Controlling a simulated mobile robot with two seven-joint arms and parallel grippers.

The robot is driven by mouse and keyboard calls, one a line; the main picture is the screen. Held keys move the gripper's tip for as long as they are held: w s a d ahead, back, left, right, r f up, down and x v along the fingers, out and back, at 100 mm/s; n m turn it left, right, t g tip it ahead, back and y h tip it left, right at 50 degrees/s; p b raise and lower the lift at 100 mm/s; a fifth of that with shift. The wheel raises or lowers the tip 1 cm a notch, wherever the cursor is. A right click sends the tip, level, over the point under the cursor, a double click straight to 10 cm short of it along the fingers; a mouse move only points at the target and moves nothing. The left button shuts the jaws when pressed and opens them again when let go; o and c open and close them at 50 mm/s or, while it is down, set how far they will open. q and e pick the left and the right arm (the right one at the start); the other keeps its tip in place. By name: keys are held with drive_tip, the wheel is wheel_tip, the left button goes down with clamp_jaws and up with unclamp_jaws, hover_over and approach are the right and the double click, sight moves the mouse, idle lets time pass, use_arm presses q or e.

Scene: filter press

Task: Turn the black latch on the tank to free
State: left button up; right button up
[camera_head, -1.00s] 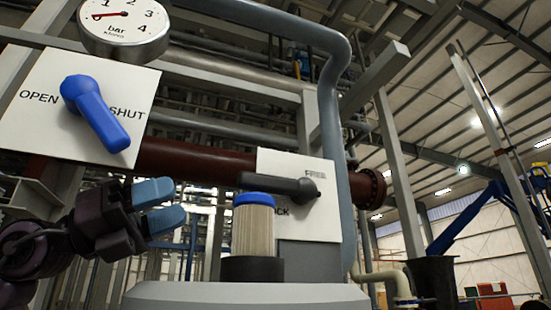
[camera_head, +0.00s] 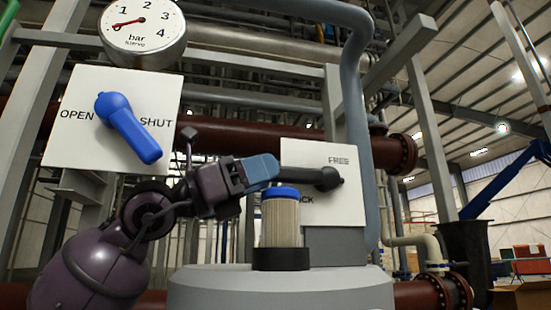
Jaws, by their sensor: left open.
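The black latch (camera_head: 312,179) is mounted on a white plate (camera_head: 345,205). FREE is printed at the plate's upper part, and a word ending in "CK" shows lower down. The latch's handle points left from its pivot, about level. My left gripper (camera_head: 268,170) is at the left end of the handle, with its blue fingertips at or over the handle tip. I cannot tell whether they touch it. The gripper is open. The tank (camera_head: 280,290) is grey, with a blue-capped filter cartridge (camera_head: 280,222) standing in a black collar on top. My right gripper is not in view.
A blue valve handle (camera_head: 128,128) on an OPEN/SHUT plate (camera_head: 75,100) is at the left, pointing down right. A pressure gauge (camera_head: 143,30) is above it. The cartridge stands just below the latch handle. A grey pipe (camera_head: 357,120) runs down beside the latch plate.

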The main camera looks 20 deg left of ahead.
sight(306, 177)
use_arm(q)
drive_tip(key=shift+p+x, duration=0.35)
drive_tip(key=shift+x, duration=1.05)
clamp_jaws()
